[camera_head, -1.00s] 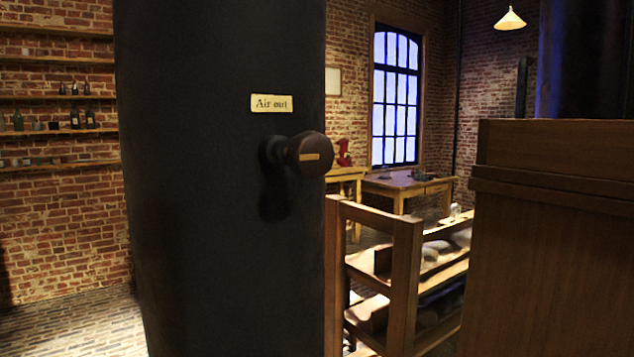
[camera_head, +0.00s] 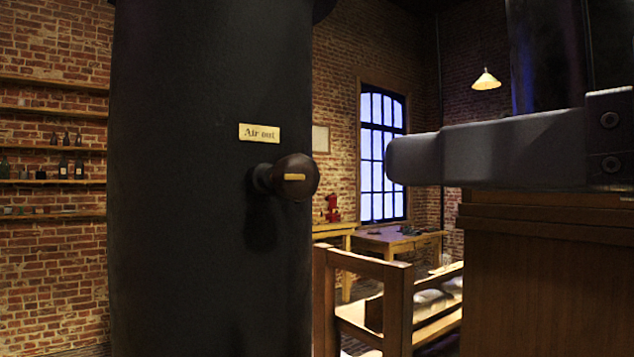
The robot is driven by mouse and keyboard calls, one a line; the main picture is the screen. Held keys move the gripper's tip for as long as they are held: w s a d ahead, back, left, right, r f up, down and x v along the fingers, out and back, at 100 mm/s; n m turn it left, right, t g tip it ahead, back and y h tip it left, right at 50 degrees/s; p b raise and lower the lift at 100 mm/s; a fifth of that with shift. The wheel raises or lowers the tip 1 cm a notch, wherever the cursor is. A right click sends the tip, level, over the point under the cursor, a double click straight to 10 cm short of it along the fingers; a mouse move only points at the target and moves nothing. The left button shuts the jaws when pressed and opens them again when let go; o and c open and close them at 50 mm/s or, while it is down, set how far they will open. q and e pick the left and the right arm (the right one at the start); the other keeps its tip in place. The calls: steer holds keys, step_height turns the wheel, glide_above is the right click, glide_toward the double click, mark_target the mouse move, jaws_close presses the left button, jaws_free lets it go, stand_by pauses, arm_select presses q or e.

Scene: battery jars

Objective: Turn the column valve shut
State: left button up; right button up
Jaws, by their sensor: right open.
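The column (camera_head: 180,200) is a thick dark cylinder left of the middle. A cream label reading "Air out" (camera_head: 259,133) is on its face. Below and right of the label, the valve (camera_head: 296,178) is a round dark brown knob on a short stem, with a pale bar lying nearly level across its face. My right gripper (camera_head: 405,160) comes in from the right edge, grey, seen from the side. It is to the right of the knob, apart from it and touching nothing that I can see. The gap between its fingers does not show from this angle. My left gripper is out of view.
A wooden cabinet (camera_head: 545,275) stands at the right, under my right arm. A wooden rack (camera_head: 397,300) with pale bundles stands right of the column. Tables (camera_head: 395,240) and a window (camera_head: 383,155) are behind. Shelves with bottles (camera_head: 50,148) line the left wall.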

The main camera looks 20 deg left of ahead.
mark_target(304, 172)
steer(key=p+x, duration=0.1)
steer(key=x, duration=1.4)
steer(key=shift+w+a+p, duration=0.15)
steer(key=shift+a+p, duration=0.05)
steer(key=shift+p, duration=0.15)
steer(key=c, duration=1)
